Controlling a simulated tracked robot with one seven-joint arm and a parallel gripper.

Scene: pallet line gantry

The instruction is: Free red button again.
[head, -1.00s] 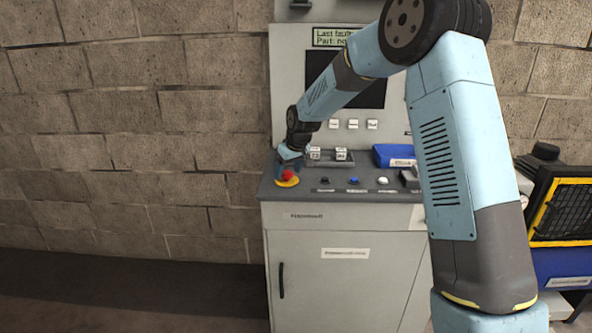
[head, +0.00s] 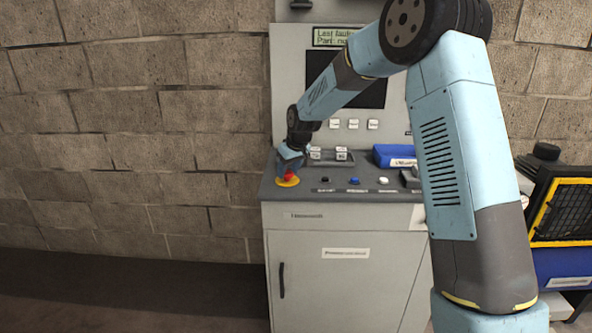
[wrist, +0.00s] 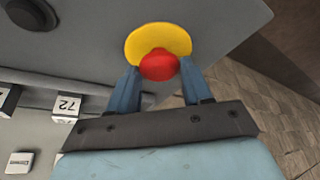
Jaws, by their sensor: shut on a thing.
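The red button (head: 290,177) is a round mushroom head on a yellow disc (head: 287,183), at the left end of the grey console top. In the wrist view the red button (wrist: 159,65) sits between the two blue fingers of my gripper (wrist: 158,82), with the yellow disc (wrist: 158,36) behind it. My gripper (head: 289,170) is shut on the button, one finger on each side. In the head view my gripper partly covers the button.
The console (head: 340,192) carries black, blue and white buttons right of the red one. Behind them are a tray with numbered cubes (head: 316,154) and a blue box (head: 395,155). A yellow-framed machine (head: 562,212) stands at the right. The left floor is clear.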

